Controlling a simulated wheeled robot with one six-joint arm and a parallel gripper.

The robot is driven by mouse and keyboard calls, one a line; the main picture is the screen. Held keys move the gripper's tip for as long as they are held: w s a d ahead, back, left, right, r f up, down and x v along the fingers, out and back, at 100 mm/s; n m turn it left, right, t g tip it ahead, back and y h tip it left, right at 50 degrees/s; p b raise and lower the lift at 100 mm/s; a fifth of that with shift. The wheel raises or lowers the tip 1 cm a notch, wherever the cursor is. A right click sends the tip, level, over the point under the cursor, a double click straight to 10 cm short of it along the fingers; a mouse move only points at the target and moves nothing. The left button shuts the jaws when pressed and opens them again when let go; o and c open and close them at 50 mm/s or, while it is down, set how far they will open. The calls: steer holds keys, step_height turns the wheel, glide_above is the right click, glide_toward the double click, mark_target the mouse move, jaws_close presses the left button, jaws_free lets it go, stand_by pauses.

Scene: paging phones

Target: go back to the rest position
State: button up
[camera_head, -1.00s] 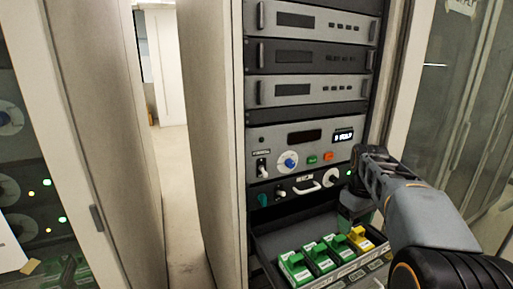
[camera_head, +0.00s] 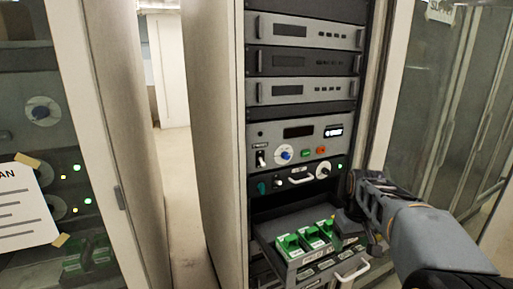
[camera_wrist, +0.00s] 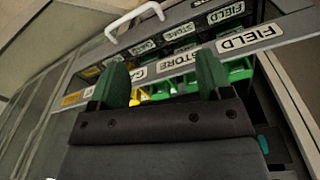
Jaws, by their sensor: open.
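My gripper (camera_head: 345,228) is over the right part of an open drawer (camera_head: 292,262) low in the equipment rack. In the wrist view its two green fingers (camera_wrist: 162,80) stand apart with nothing clearly held between them. Green modules (camera_head: 288,244) sit in the drawer. A yellow module, seen in the wrist view (camera_wrist: 138,97), lies beyond the fingers and is mostly hidden by my gripper in the head view. My arm reaches in from the lower right.
The drawer front has a white handle (camera_head: 356,272) and labels such as STORE and FIELD. Above it is a control panel (camera_head: 300,140) with a blue knob. A glass-doored cabinet (camera_head: 450,110) stands at right. A narrow gap (camera_head: 178,190) opens left of the rack.

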steer(key=s+a+f+t, duration=0.1)
steer(key=s+a+f, duration=0.1)
steer(key=s+a, duration=0.2)
steer(key=s+a+f+m+t, duration=0.1)
steer(key=s+a, duration=0.3)
steer(key=s, duration=0.7)
steer(key=shift+a+f+m+t, duration=0.3)
steer(key=shift+f+t, duration=0.3)
steer(key=shift+f, duration=0.05)
